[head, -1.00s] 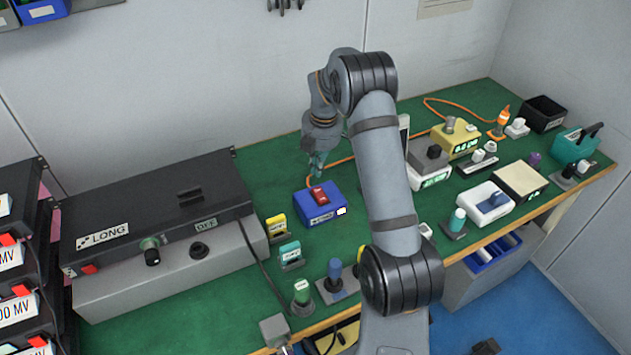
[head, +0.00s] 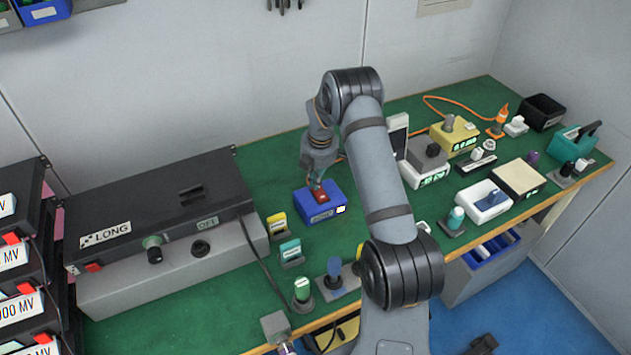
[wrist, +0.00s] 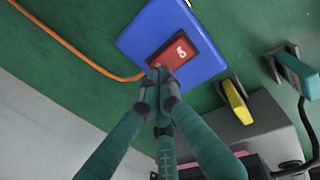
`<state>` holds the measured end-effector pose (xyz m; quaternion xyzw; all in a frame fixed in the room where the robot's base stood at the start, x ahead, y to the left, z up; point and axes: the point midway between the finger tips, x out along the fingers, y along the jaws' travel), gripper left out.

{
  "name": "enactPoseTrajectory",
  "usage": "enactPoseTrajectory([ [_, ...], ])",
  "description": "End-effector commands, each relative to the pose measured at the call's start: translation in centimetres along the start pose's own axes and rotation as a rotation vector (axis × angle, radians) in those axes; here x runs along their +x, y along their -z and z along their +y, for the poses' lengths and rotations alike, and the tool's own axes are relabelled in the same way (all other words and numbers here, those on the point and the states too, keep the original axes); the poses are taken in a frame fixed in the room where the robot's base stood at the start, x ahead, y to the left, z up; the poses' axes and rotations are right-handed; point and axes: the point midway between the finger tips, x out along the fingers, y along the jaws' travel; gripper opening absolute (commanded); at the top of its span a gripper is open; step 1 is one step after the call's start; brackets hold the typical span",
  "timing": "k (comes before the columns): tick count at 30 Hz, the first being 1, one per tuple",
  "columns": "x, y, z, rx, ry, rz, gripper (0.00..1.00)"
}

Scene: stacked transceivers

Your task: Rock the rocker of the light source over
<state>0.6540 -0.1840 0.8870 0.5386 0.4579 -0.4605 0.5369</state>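The light source is a blue box (head: 322,209) on the green bench, with a red rocker (head: 321,196) set in its top. In the wrist view the blue box (wrist: 205,68) fills the upper middle, and the red rocker (wrist: 174,53) shows a white mark. My gripper (head: 316,184) is above the box at the rocker's far end. In the wrist view my gripper's fingertips (wrist: 159,75) are together with nothing between them, at one end of the rocker. They seem to touch it and hide a little of that end. I cannot tell which way the rocker tilts.
A yellow module (head: 277,225) and a teal module (head: 291,252) stand in front of the box. A large black unit marked LONG (head: 160,212) is at left. An orange cable (wrist: 75,45) runs to the box. Bare green bench lies behind it.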

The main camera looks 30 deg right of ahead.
Motion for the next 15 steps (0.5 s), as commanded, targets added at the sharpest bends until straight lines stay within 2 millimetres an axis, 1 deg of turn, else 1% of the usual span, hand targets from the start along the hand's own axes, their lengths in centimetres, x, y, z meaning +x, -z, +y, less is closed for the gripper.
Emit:
enactPoseTrajectory([
  [1,0.84,0.03,0.05,-0.001,-0.001,0.0,0.0],
  [2,1.15,0.03,0.12,-0.001,-0.001,0.0,0.0],
  [4,0.75,0.0,0.26,0.0,-0.001,0.0,0.0],
  [15,0.49,0.03,-0.2,-0.001,0.002,0.001,0.0],
])
